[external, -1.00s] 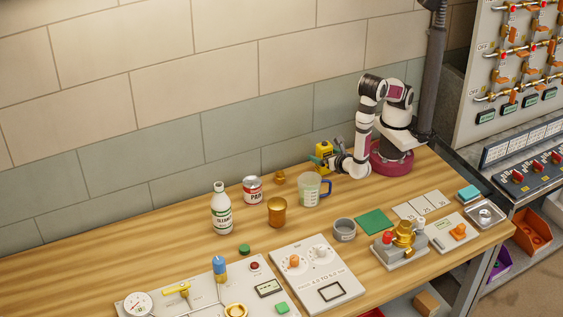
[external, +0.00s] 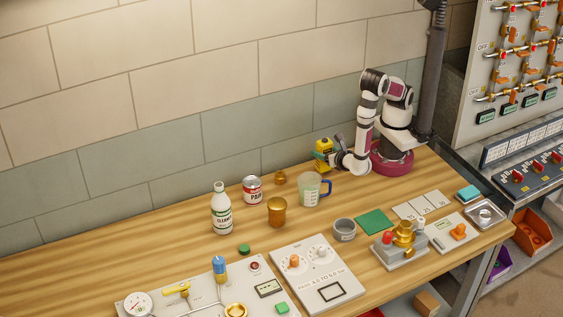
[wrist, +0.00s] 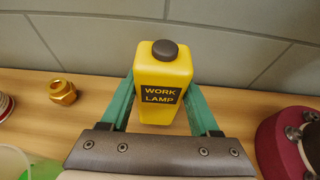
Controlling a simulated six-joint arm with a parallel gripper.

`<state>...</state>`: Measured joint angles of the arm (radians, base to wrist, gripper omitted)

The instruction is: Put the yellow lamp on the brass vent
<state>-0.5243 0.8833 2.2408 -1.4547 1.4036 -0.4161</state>
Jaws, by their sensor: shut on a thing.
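The yellow lamp (wrist: 162,75) has a dark cap and a black "WORK LAMP" label. It stands upright between the green fingers of my gripper (wrist: 160,103), which is shut on its sides. In the external view the lamp (external: 323,147) is at the back of the bench, left of my arm's base, with my gripper (external: 325,160) around it. I cannot tell whether its bottom touches the bench. A small brass fitting (external: 280,177) stands left of the lamp; it also shows in the wrist view (wrist: 62,92). A larger brass piece (external: 403,235) is on a grey block at the front right. I cannot tell which is the vent.
A measuring jug (external: 310,190) with a blue handle stands just in front of the lamp. A paint can (external: 252,190), an amber jar (external: 277,212) and a white bottle (external: 221,210) stand further left. The wall runs close behind the lamp. Panels fill the bench front.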

